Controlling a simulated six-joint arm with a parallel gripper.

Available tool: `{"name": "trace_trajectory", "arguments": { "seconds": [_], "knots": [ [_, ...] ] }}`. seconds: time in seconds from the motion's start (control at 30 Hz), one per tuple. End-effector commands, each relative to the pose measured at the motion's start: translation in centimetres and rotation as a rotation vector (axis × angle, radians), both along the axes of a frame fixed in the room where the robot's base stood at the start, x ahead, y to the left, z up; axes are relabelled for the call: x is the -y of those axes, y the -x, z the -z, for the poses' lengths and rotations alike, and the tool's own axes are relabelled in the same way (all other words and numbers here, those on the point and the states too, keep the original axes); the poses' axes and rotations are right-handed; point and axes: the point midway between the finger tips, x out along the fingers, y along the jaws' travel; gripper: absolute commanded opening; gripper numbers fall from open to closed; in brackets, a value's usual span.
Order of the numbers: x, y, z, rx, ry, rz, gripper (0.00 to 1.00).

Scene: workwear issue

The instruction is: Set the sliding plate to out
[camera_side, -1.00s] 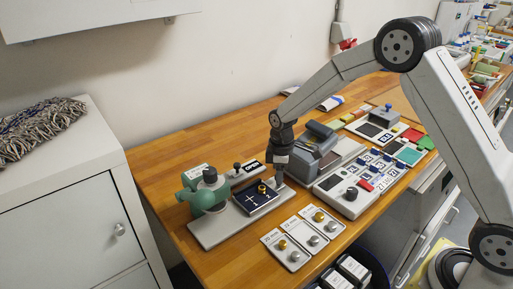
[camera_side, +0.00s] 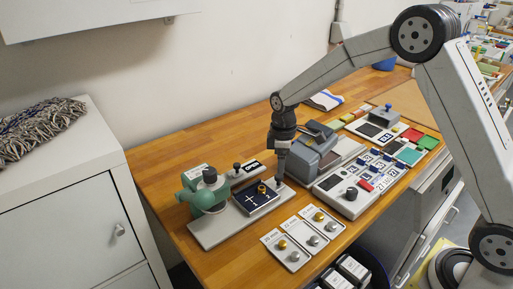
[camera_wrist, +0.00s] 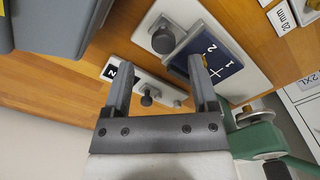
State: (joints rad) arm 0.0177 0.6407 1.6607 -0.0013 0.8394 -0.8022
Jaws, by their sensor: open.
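A dark blue plate (camera_side: 252,200) with a white cross and a brass knob (camera_side: 262,188) lies on the light grey base of the green press (camera_side: 203,192). It also shows in the wrist view (camera_wrist: 222,62). I take it for the sliding plate; I cannot read an in or out mark on it. A grey round knob (camera_wrist: 163,39) stands on the base beside it. My gripper (camera_wrist: 160,66) is open and empty. Its fingers straddle the view toward that knob, with one finger near the brass knob. In the side view my gripper (camera_side: 281,182) is over the base's right end.
Behind the plate is a narrow labelled strip with a small dark knob (camera_wrist: 147,97). A grey-blue machine (camera_side: 318,150) stands close on the right. Several size cards with knobs (camera_side: 303,238) lie in front. Bare wood (camera_side: 165,155) is free behind the press.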

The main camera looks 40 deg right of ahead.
Motion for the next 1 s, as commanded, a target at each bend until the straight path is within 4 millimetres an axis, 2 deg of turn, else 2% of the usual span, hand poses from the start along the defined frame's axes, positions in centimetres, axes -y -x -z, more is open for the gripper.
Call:
{"name": "trace_trajectory", "arguments": {
  "seconds": [0.1, 0.3, 0.77, 1.0],
  "knots": [
    [0.0, -0.1, -1.6, 0.004, 0.001, 0.0, 0.75],
    [0.1, 0.0, -3.1, 0.002, 0.001, 0.0, 0.75],
    [0.1, 0.1, -3.4, 0.002, 0.001, 0.005, 0.75],
    [-0.1, 1.8, -3.6, 0.024, 0.0, 0.079, 0.75]
  ]
}}
